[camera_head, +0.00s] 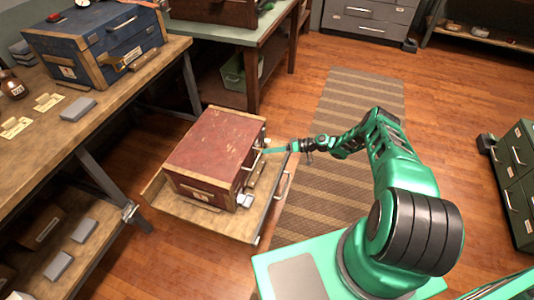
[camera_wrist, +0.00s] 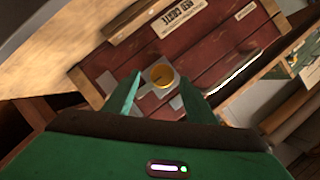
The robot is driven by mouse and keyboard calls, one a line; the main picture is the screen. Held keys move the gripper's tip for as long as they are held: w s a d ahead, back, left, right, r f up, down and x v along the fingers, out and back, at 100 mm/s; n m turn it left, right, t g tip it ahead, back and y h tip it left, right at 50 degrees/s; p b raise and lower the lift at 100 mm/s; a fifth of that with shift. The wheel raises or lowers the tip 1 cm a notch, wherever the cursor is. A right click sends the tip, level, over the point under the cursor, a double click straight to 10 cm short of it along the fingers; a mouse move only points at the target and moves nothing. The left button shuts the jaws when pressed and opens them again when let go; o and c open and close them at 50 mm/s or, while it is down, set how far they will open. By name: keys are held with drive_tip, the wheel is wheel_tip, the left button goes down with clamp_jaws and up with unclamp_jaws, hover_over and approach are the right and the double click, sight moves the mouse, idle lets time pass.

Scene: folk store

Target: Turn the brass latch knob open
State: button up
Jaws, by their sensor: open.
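The brass latch knob (camera_wrist: 162,76) is a round yellow disc on a pale square plate, on the side of the red crate (camera_wrist: 219,56). In the head view the red crate (camera_head: 213,147) sits on a low wooden cart, and the knob is too small to make out clearly. My gripper (camera_head: 268,151) reaches to the crate's right side. In the wrist view my gripper (camera_wrist: 160,90) is open, with one green finger to each side of the knob. The fingers appear apart from the knob; the depth gap is hard to tell.
The low cart (camera_head: 163,205) has a metal handle (camera_head: 281,186) on its right. A workbench (camera_head: 95,110) with a blue chest (camera_head: 95,45) stands at left. A green-topped table (camera_head: 262,32) is behind. A striped rug (camera_head: 345,130) and bare floor lie to the right.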

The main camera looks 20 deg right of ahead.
drive_tip(key=v, duration=0.8)
drive_tip(key=shift+d, duration=0.35)
drive_tip(key=shift+s, duration=0.1)
